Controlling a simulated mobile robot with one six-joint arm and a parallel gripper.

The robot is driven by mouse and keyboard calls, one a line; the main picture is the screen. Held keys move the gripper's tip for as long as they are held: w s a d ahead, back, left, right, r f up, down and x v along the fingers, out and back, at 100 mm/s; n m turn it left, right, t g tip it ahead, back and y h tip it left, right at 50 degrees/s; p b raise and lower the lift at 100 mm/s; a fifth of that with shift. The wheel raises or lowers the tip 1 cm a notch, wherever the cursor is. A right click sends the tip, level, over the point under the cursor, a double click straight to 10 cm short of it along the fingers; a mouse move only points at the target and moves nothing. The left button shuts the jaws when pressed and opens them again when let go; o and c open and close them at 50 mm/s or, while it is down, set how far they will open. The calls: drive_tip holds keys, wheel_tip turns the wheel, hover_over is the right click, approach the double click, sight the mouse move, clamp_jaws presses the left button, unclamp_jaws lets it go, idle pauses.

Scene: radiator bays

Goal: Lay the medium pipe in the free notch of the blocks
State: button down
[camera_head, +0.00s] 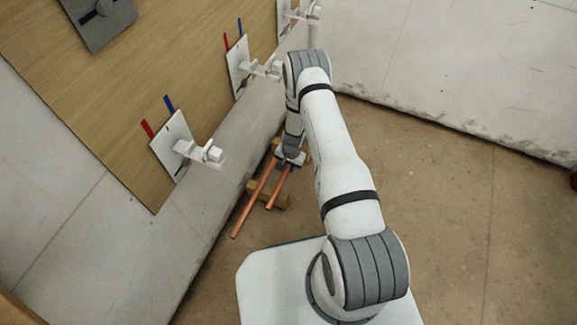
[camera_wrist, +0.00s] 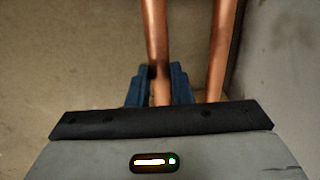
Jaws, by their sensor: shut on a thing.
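Two copper pipes show in the head view, running from my gripper toward the lower left. The longer pipe (camera_head: 250,209) lies nearer the wall, and the shorter one (camera_head: 276,192), seemingly the medium pipe, lies to its right. They are at the wooden blocks (camera_head: 282,202); the notches are too small to make out. My gripper (camera_head: 289,162) is low over the blocks. In the wrist view its blue fingers (camera_wrist: 160,88) are shut on the held pipe (camera_wrist: 157,30), with the other pipe (camera_wrist: 220,50) apart to the right. I cannot tell whether the held pipe touches a notch.
A wooden wall panel (camera_head: 110,110) on the left carries white brackets (camera_head: 172,145) that stick out, with red and blue stubs. Pale walls (camera_head: 440,70) enclose the corner. The brown floor (camera_head: 445,210) to the right is clear.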

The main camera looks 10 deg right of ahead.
drive_tip(key=shift+f+b, duration=0.45)
drive_tip(key=shift+f, duration=0.05)
idle(0.3)
drive_tip(key=c, duration=1.2)
unclamp_jaws()
drive_tip(key=shift+r, duration=0.1)
drive_tip(key=r+p, duration=0.1)
drive_tip(key=r, duration=0.1)
drive_tip(key=r+p, duration=0.1)
drive_tip(key=r, duration=0.2)
drive_tip(key=r+p, duration=0.1)
drive_tip(key=r, duration=0.1)
drive_tip(key=shift+s+d+r, duration=0.25)
drive_tip(key=shift+d+r, duration=0.1)
